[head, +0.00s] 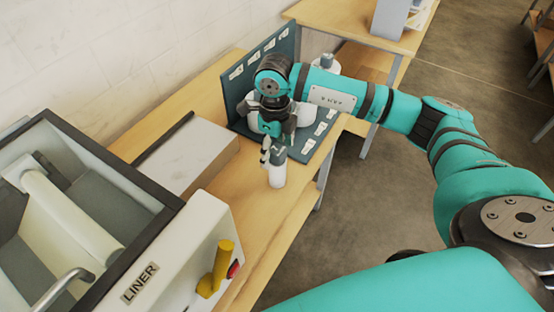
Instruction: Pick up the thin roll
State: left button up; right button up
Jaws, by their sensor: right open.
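My right gripper (272,152) points down over the teal labelled stand's near edge, with its jaws open. A white upright cylinder (277,177) with a grey upper part stands on the wooden bench just below the fingers, touching or very close to them; I cannot tell which. White rounded shapes, perhaps rolls (306,115), rest on the teal stand (287,47), partly hidden behind my right gripper and wrist. I cannot tell for sure which of these is the thin roll. My left gripper is not in view.
The laminator (192,240) with a LINER label, a yellow handle (222,262) and a red button fills the lower left. A flat grey box (190,155) lies between it and the stand. Another white bottle-like thing (326,64) stands behind my right arm. A second table (350,20) is behind.

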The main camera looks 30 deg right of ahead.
jog(key=shift+s+f+p, duration=0.35)
jog(key=shift+f+p, duration=0.55)
notch_tip(320, 180, down, 3)
jog(key=shift+d+f+p, duration=0.15)
jog(key=shift+f+p, duration=0.05)
jog(key=shift+p, duration=0.5)
jog(key=shift+f, duration=0.25)
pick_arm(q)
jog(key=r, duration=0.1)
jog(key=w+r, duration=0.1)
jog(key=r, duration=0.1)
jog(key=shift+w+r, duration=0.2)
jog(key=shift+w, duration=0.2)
pick_arm(e)
jog(key=c, duration=1.3)
